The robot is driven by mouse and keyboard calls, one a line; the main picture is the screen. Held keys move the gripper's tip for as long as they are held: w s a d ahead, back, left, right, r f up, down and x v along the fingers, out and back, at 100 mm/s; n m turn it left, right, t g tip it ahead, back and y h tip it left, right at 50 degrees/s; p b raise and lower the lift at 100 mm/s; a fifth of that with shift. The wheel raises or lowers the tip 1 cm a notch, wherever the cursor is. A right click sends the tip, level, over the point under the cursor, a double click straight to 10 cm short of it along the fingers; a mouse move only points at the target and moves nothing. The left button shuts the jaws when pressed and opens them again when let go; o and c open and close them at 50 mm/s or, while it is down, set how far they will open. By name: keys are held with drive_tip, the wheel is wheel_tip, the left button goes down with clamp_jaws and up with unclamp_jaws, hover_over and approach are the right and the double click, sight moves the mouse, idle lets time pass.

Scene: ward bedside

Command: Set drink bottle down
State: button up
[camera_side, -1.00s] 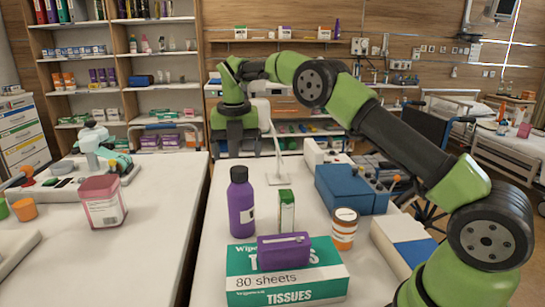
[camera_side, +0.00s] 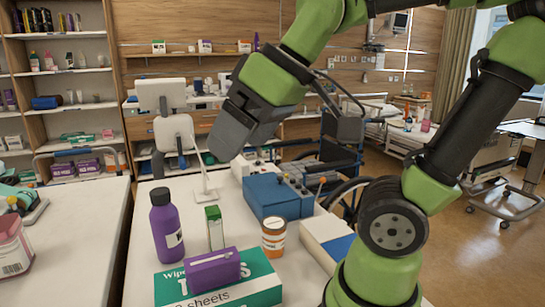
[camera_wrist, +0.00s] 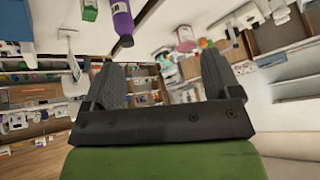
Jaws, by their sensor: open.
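A purple bottle (camera_side: 166,232) with a dark cap and a white label stands upright on the white table in the side view. It also shows at the top of the wrist view (camera_wrist: 122,22). My gripper (camera_side: 222,148) is above the table, higher than the bottle and to its right in the side view. In the wrist view its two dark fingers (camera_wrist: 163,85) stand wide apart with nothing between them. The gripper is open and apart from the bottle.
Close to the bottle are a green-white carton (camera_side: 214,229), an orange-white jar (camera_side: 274,238), a purple case (camera_side: 212,271) on a tissue box (camera_side: 262,283), and a blue box (camera_side: 275,197). Bare tabletop (camera_side: 135,240) lies left of the bottle.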

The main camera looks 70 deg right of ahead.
drive_tip(key=s+m, duration=0.1)
drive_tip(key=s+f+m, duration=0.2)
drive_tip(key=s+m, duration=0.1)
drive_tip(key=shift+a+f+t, duration=0.25)
drive_tip(key=shift+a+t, duration=0.05)
drive_tip(key=shift+t, duration=0.1)
idle(0.8)
